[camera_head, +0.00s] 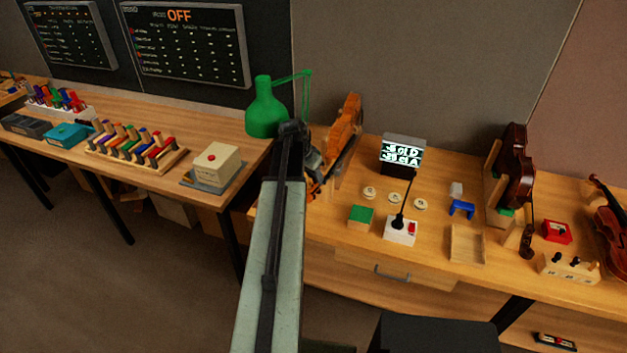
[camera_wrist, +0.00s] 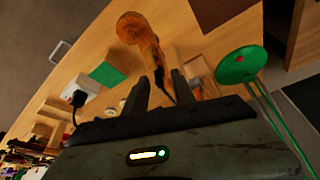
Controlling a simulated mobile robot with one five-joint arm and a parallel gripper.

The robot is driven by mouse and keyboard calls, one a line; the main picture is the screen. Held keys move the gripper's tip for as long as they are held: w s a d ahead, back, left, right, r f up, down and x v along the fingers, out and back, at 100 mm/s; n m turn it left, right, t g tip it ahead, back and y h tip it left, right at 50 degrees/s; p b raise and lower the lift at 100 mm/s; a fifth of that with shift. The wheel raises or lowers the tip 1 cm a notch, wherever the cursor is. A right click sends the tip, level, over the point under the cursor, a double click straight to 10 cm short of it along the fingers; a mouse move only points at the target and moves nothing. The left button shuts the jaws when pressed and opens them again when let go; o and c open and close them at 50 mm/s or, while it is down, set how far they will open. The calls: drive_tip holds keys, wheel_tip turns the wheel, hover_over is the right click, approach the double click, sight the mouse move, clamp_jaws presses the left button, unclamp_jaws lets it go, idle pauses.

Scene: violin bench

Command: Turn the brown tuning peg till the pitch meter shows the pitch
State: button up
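My gripper (camera_wrist: 159,78) is open in the wrist view, its two dark fingers apart. A wooden scroll and neck (camera_wrist: 137,30) lie beyond the fingertips; I cannot tell whether they touch. In the head view, an orange-brown wooden piece (camera_head: 345,128) stands behind the end of my arm, and the arm hides part of it. The pitch meter (camera_head: 402,153) is a dark box with a lit screen at the back of the bench; I cannot read it surely. I cannot clearly make out the brown tuning peg in either view.
A green lamp (camera_head: 266,108) stands left of my arm. A green block (camera_head: 361,215), a white switch box (camera_head: 400,232), a wooden tray (camera_head: 467,244) and a peg block (camera_head: 568,267) are on the bench. A dark violin (camera_head: 516,165) stands upright at right.

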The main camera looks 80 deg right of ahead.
clamp_jaws()
drive_tip(key=shift+n+t, duration=0.3)
drive_tip(key=shift+n, duration=0.6)
unclamp_jaws()
